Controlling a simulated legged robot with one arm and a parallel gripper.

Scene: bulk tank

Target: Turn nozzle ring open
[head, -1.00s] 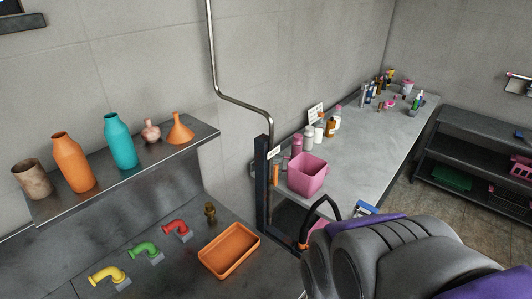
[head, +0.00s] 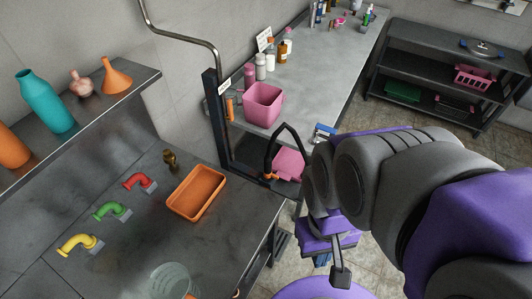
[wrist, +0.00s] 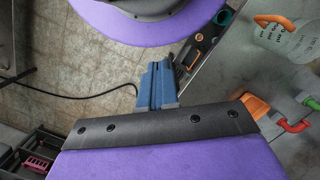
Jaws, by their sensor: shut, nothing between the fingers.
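I cannot tell for sure which part is the nozzle ring. A teal ring (wrist: 224,17) shows at the bench edge in the wrist view, beside a dark fitting (wrist: 190,52) with a small orange part. A brass fitting (head: 170,159) stands upright on the bench in the head view. My gripper (wrist: 157,68) has blue fingers, shut and empty, apart from the teal ring and left of the bench edge in the wrist view. My arm hides part of the floor and bench.
The bench holds an orange tray (head: 197,192), a clear container (head: 172,281), and yellow (head: 76,244), green (head: 112,211) and red (head: 140,182) pipe elbows. A pink bin (head: 264,106) stands on the far counter (head: 322,66). Floor shows between bench and rack (head: 440,62).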

